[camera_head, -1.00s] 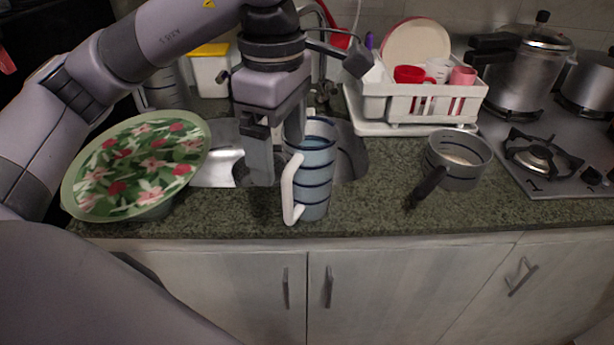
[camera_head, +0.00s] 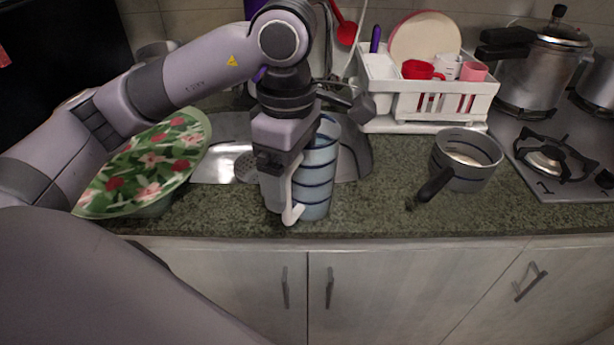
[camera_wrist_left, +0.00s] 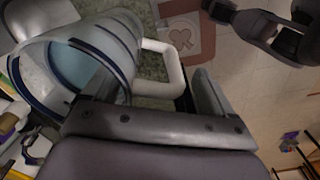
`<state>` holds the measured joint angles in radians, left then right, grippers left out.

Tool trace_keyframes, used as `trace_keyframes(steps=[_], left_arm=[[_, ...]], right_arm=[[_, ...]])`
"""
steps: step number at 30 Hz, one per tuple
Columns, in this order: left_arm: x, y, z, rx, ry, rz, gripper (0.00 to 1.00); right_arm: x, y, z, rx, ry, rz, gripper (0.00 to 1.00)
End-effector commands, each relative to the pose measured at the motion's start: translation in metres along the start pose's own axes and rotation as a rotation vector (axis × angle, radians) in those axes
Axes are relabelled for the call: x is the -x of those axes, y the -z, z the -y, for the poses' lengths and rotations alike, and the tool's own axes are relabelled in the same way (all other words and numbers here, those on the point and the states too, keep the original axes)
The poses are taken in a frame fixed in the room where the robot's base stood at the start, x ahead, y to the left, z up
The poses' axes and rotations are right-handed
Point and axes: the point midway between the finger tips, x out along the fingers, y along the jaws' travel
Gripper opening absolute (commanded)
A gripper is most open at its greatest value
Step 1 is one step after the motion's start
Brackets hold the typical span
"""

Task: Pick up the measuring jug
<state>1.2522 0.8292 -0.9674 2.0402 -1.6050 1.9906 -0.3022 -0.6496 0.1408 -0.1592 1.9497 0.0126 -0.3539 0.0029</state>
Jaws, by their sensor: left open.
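The measuring jug (camera_head: 319,178) is a pale blue-grey cup with dark rings and a white handle (camera_head: 291,213). It stands upright on the counter near the front edge, in front of the sink. My left gripper (camera_head: 282,190) is low at the jug's left side, covering part of the handle. In the left wrist view, the jug (camera_wrist_left: 75,62) is at the left and its white handle (camera_wrist_left: 176,68) lies between the open fingers of my left gripper (camera_wrist_left: 158,85). I cannot tell whether a finger touches the jug.
A floral green plate (camera_head: 150,170) is at the left, under my left arm. The sink (camera_head: 222,135) is behind the jug. A grey ringed pot (camera_head: 466,160) stands at the right, with a white dish rack (camera_head: 440,105) behind. The counter between jug and pot is clear.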

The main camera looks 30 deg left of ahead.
Motion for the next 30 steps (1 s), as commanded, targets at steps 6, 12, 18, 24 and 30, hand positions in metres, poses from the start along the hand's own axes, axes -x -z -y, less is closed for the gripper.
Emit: trace_keyframes(steps=[6, 12, 18, 24, 30], left_arm=[[-0.0054, -0.0001, 0.0000, 0.000, -0.001, 0.002, 0.86], [-0.0053, 0.0000, 0.0000, 0.000, -0.001, 0.001, 0.57], [-0.0053, 0.0000, 0.0002, 0.000, 0.000, 0.001, 0.00], [-0.0041, -0.0001, -0.0001, 0.000, -0.003, 0.002, 0.00], [-0.0025, -0.0001, -0.0001, 0.000, -0.002, 0.002, 0.00]], right_arm=[[0.0000, -0.0002, 0.0001, 0.000, 0.000, 0.001, 0.64], [0.0000, -0.0003, 0.0001, 0.000, 0.000, 0.001, 0.64], [0.0000, -0.0004, 0.0001, 0.000, 0.000, 0.001, 0.64], [0.0001, -0.0003, 0.0001, 0.000, 0.000, 0.001, 0.64], [0.0002, -0.0001, 0.0002, -0.001, 0.000, 0.001, 0.64]])
